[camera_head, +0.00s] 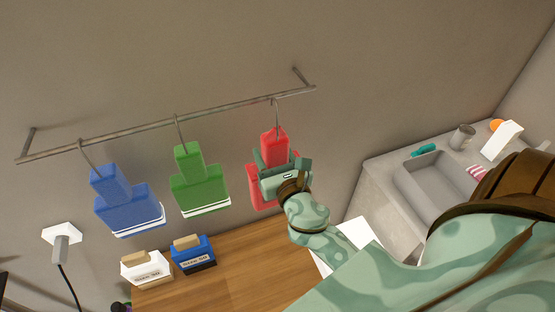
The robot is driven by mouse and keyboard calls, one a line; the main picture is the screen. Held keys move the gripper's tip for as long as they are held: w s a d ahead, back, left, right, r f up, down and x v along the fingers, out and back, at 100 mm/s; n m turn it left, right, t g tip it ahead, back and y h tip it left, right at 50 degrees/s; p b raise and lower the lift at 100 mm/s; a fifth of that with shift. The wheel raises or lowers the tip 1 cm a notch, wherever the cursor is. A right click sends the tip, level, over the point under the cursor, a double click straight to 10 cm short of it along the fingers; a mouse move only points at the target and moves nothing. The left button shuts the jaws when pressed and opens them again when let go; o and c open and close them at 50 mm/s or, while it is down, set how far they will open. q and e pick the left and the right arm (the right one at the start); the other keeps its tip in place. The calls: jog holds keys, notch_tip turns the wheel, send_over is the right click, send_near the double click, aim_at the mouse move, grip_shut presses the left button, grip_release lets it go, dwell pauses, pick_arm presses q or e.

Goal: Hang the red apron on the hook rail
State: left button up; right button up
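The red apron (274,138) is upright below the right end of the metal hook rail (150,126). A hook (277,108) runs from the rail to the apron's top, and the apron appears to hang from it. My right gripper (281,161) is in front of the apron's middle and hides part of it. Its two fingers stand apart on either side of the apron's narrow upper part, so it looks open. I cannot tell whether a finger touches the cloth. My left gripper is not in view.
A blue apron (125,203) and a green apron (197,181) hang on hooks to the left. A white box (146,270) and a blue box (194,255) stand on the wooden counter (245,270). A grey sink (432,188) is at right. The wall right of the rail is clear.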

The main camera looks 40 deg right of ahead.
jog(key=w+d+f+b, duration=0.1)
jog(key=w+f+b, duration=0.1)
jog(key=w, duration=0.3)
jog(key=shift+w+d+f, duration=0.2)
jog(key=shift+w, duration=0.2)
dwell(0.4)
jog(key=o, duration=1.4)
jog(key=b+v, duration=0.3)
jog(key=v, duration=1.3)
jog(key=shift+s+b, duration=0.3)
jog(key=shift+b, duration=0.1)
